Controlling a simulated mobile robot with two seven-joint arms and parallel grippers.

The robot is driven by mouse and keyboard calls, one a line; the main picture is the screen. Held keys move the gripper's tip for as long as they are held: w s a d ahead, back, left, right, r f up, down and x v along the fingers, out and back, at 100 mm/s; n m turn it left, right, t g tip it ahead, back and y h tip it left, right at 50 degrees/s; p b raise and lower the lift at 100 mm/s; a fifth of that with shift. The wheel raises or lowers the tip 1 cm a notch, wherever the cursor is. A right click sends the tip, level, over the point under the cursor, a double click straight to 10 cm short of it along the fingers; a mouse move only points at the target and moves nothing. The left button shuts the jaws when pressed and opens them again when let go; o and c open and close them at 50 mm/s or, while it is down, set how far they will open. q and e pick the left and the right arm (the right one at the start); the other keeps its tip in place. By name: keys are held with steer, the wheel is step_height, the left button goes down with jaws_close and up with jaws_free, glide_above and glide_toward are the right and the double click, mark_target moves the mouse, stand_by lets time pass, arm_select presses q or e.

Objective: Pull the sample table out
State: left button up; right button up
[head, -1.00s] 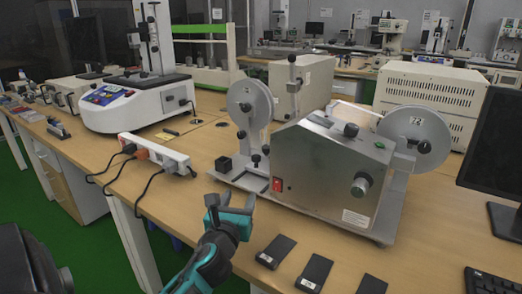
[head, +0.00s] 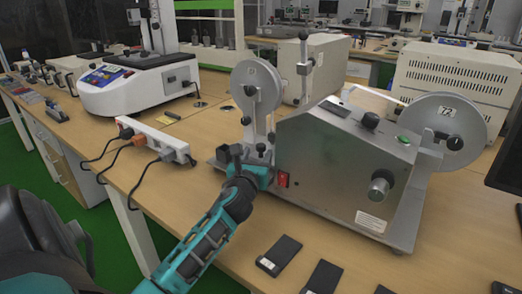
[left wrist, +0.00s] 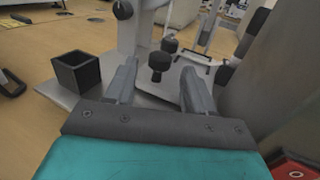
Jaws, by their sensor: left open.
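The steel testing machine (head: 330,175) stands on the wooden bench, with a disc at each end. My left gripper (head: 246,160) is at the machine's left end, in front of the left disc's post. In the left wrist view the left gripper (left wrist: 160,74) is open, its two fingers apart. A small black knob (left wrist: 159,62) shows between the fingertips, with a second black knob (left wrist: 169,44) just beyond it. I cannot tell whether the fingers touch either knob. I cannot single out the sample table for certain. My right gripper is out of view.
A small open black box (left wrist: 77,72) stands on the machine's base plate, left of the fingers. A white power strip (head: 153,139) with cables lies left of the machine. Flat black pieces (head: 279,255) lie in front. A red switch (head: 283,180) is close to the gripper.

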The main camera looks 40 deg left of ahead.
mark_target(260, 150)
arm_select(q)
steer(key=shift+b+x, duration=0.4)
steer(key=shift+x, duration=2)
steer(key=shift+c, duration=0.5)
jaws_close()
